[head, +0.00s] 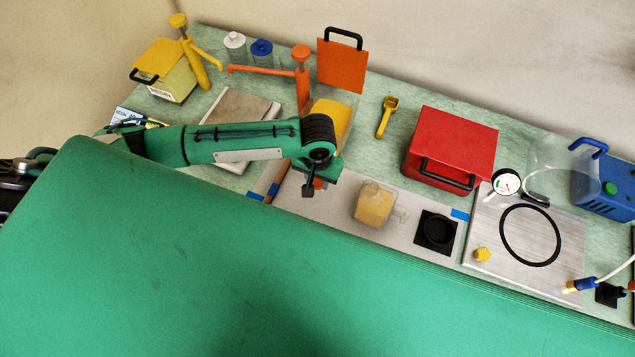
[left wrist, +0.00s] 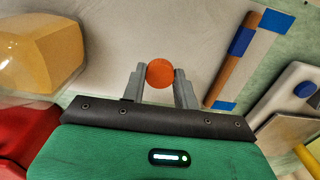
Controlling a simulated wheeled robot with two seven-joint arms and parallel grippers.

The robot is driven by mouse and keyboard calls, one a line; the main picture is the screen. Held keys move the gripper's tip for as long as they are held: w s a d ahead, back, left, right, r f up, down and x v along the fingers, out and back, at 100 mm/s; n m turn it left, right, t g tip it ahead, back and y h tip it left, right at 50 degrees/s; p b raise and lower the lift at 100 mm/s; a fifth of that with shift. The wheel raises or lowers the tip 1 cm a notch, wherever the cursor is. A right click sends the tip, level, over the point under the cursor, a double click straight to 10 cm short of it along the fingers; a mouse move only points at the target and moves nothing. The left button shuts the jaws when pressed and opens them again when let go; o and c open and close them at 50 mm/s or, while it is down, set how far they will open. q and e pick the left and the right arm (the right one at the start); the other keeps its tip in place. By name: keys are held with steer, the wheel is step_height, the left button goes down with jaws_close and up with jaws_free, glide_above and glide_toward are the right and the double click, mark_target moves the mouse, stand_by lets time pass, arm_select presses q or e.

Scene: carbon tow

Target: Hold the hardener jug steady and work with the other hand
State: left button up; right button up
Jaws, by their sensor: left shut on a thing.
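The hardener jug (head: 375,205) looks like the small clear jug with amber liquid and a clear handle on the grey mat. It stands upright, with a pale top and no cap visible. It also shows, cut off, in the left wrist view (left wrist: 45,52). My left gripper (head: 312,187) is left of the jug, apart from it. Its fingers, clear in the left wrist view (left wrist: 160,84), are shut on a round orange cap (left wrist: 160,73). In the head view the cap is mostly hidden by the gripper. My right gripper is not in view.
A red box (head: 450,148) stands behind the jug, right. A black square holder (head: 437,232) and metal plate (head: 480,245) lie right of it. A taped brown strip (left wrist: 238,58) lies beside my gripper. A large green surface (head: 220,260) fills the front.

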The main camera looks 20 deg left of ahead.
mark_target(318, 182)
arm_select(q)
step_height(318, 182, down, 4)
steer(key=shift+f+p, duration=0.1)
steer(key=shift+p, duration=0.3)
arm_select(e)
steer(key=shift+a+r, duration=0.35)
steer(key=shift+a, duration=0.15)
arm_select(q)
steer(key=o, duration=1.1)
steer(key=shift+f, duration=0.1)
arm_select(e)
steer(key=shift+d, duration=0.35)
arm_select(q)
steer(key=shift+r, duration=0.35)
step_height(318, 182, up, 12)
steer(key=shift+f+b, duration=0.1)
steer(key=shift+b, duration=1)
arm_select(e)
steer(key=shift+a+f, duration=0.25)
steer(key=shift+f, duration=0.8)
